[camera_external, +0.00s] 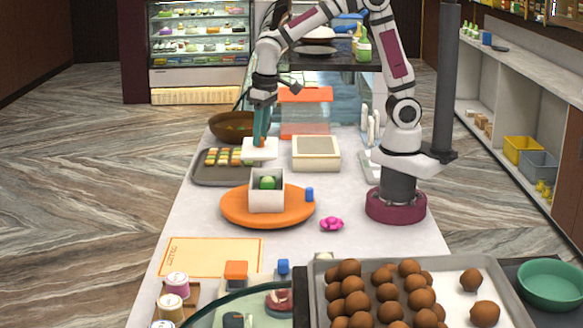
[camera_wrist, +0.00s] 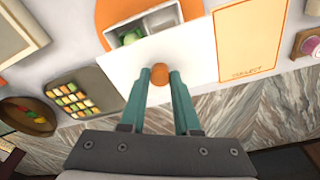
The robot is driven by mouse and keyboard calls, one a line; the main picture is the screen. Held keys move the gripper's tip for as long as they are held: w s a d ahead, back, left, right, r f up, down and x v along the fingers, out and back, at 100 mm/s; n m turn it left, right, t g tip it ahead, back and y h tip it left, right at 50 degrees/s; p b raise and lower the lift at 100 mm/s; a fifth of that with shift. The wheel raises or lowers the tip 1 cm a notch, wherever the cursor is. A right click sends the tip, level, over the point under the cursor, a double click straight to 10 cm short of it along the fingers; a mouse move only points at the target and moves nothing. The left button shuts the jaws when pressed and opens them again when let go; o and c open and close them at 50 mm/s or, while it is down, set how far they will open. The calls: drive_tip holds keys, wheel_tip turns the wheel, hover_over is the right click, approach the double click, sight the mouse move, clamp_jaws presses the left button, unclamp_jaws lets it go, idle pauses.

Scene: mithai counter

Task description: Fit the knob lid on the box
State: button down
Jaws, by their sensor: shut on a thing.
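My gripper (camera_external: 261,130) is shut on the orange knob of the white lid (camera_external: 260,150) and holds the lid level. In the wrist view the teal fingers (camera_wrist: 160,77) pinch the orange knob (camera_wrist: 160,72), with the square white lid (camera_wrist: 190,48) beyond them. The open white box (camera_external: 267,195) stands on the orange round board (camera_external: 225,206) and has a green round thing (camera_external: 268,183) inside. In the external view the lid is behind and above the box, apart from it. In the wrist view the lid hides part of the box (camera_wrist: 112,38).
A grey tray of sweets (camera_external: 210,178), a brown bowl (camera_external: 228,124) and a cream box (camera_external: 316,153) stand behind. A small blue piece (camera_external: 309,194) is on the board's right side, and a pink piece (camera_external: 331,224) lies nearby. An orange-edged sheet (camera_external: 210,257) lies in front.

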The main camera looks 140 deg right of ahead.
drive_tip(key=s, duration=0.2)
drive_tip(key=shift+s+d+r, duration=0.2)
drive_tip(key=shift+s+d, duration=0.05)
drive_tip(key=shift+s, duration=0.1)
drive_tip(key=shift+f, duration=3.8)
drive_tip(key=shift+f, duration=0.25)
drive_tip(key=shift+f, duration=0.15)
drive_tip(key=shift+f, duration=0.1)
drive_tip(key=shift+f, duration=0.2)
drive_tip(key=c, duration=0.5)
unclamp_jaws()
drive_tip(key=shift+c, duration=0.2)
